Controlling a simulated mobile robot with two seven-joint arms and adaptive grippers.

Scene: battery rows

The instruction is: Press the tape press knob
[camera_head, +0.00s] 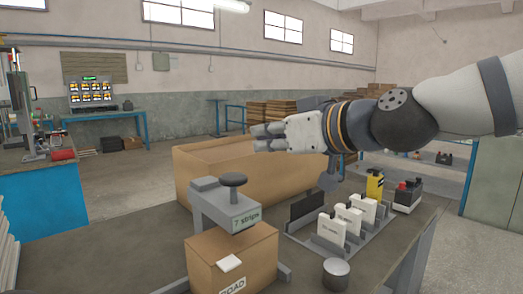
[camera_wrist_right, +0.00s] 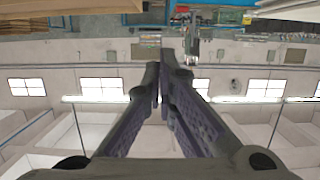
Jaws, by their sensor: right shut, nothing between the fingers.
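The tape press (camera_head: 222,208) is a grey frame with a dark round knob (camera_head: 233,180) on top and a green label reading "7 strips". It stands over a cardboard box (camera_head: 240,262) with a small white piece on top. My right gripper (camera_head: 260,137) is shut and empty, held level above and slightly right of the knob, clearly apart from it. Its closed fingers (camera_wrist_right: 162,80) fill the middle of the right wrist view, where the press does not show. My left gripper is not in view.
A large open cardboard box (camera_head: 225,165) stands behind the press. To the right, a grey rack (camera_head: 305,236) holds several white upright pieces. A round metal can (camera_head: 336,272) stands near the front. A yellow and black item (camera_head: 374,187) and a dark battery-like block (camera_head: 407,198) stand farther right.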

